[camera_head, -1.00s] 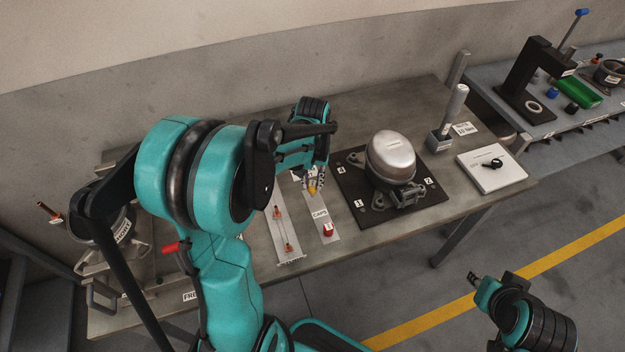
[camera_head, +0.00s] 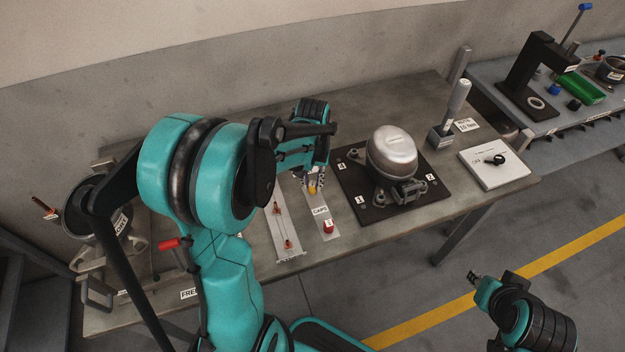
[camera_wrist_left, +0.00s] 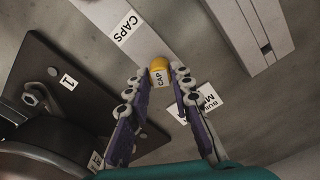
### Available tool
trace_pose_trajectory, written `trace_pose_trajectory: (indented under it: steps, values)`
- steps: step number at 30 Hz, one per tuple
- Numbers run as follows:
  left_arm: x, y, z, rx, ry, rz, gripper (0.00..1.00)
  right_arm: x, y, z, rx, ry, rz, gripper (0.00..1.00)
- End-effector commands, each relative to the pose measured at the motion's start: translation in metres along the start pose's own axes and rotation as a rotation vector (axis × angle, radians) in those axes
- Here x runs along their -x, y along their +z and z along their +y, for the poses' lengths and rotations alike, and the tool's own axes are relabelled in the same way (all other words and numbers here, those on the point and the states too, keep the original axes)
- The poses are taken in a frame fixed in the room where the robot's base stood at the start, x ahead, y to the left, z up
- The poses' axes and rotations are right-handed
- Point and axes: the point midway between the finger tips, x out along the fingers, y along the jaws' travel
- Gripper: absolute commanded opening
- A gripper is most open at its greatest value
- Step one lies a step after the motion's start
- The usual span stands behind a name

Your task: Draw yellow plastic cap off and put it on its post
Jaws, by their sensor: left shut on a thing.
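The yellow plastic cap (camera_head: 312,189) is at the far end of the pale strip labelled CAPS (camera_head: 320,211). My left gripper (camera_head: 312,183) points down at it and is shut on it. In the left wrist view the yellow cap (camera_wrist_left: 158,66), with a CAP label, sits between the fingertips of my left gripper (camera_wrist_left: 160,77). Whether the cap is seated on a post is hidden. A red cap (camera_head: 328,227) stands at the near end of the strip. My right gripper (camera_head: 474,277) is over the floor at the lower right; its jaws are too small to judge.
The compressor (camera_head: 391,152) stands on a black numbered plate (camera_head: 352,184) right of the strip. A pale rail with copper parts (camera_head: 287,245) lies to the left. A white block with a black ring (camera_head: 480,166) and a grey handled tool (camera_head: 452,112) are farther right.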

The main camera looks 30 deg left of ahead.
Motion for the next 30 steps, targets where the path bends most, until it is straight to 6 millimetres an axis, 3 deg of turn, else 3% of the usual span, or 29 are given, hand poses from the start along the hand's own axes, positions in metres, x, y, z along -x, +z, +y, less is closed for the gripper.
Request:
trace_pose_trajectory:
  steps: [6, 7, 9, 20, 23, 30]
  values:
    - [-0.006, 0.0, 0.0, 0.0, 0.0, 0.0, 0.0, -0.004, 0.003, 0.0, 0.0, 0.0, 0.0, 0.28]
    - [-0.006, 0.0, 0.0, 0.0, 0.0, 0.0, 0.27, -0.004, 0.003, 0.0, 0.0, 0.0, 0.0, 0.28]
    - [-0.005, 0.0, 0.0, 0.0, 0.0, 0.0, 0.45, -0.003, 0.002, 0.0, 0.0, 0.0, 0.0, 0.28]
    - [-0.002, 0.0, 0.0, 0.0, 0.0, 0.0, 0.46, -0.003, 0.002, 0.0, 0.0, 0.0, 0.0, 0.28]
    - [0.009, 0.0, 0.0, 0.0, 0.0, 0.0, 0.46, -0.003, 0.002, 0.0, 0.0, 0.0, 0.0, 0.28]
    - [0.06, 0.001, 0.0, 0.0, 0.0, 0.0, 0.46, -0.003, 0.002, 0.0, 0.0, 0.0, 0.0, 0.28]
